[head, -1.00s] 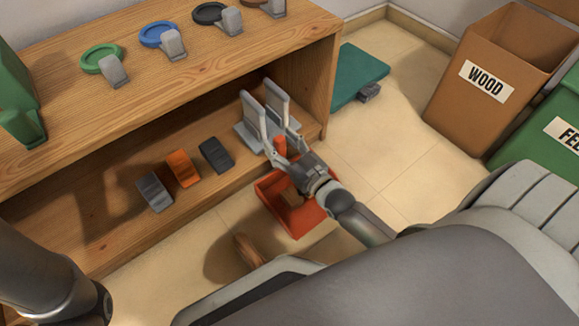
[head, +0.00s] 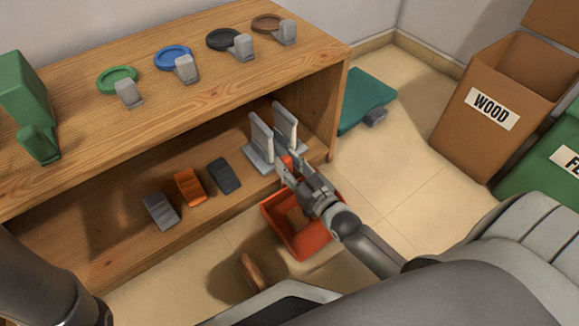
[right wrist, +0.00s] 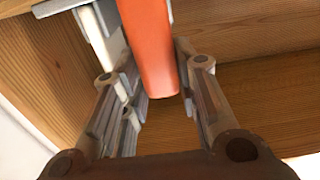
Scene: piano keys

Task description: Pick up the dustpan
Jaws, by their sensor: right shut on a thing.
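The dustpan is orange-red, and its tray (head: 303,240) shows in the head view in front of the low shelf's right end. Its handle points up toward my right gripper (head: 292,172). In the right wrist view the orange handle (right wrist: 155,50) lies between the two fingers of the right gripper (right wrist: 160,85), which is shut on it. A brown piece (head: 297,217) shows inside the tray. The gripper and wrist hide part of the dustpan. Whether the tray touches the floor is hard to tell. My left gripper is out of view.
Two light grey upright holders (head: 262,143) stand on the lower shelf (head: 110,235) close by the gripper. Three small blocks (head: 190,187) lie left of them. A brown rounded thing (head: 252,272) is near the floor. Wood bin (head: 475,145) and teal scale-like plate (head: 365,98) are right.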

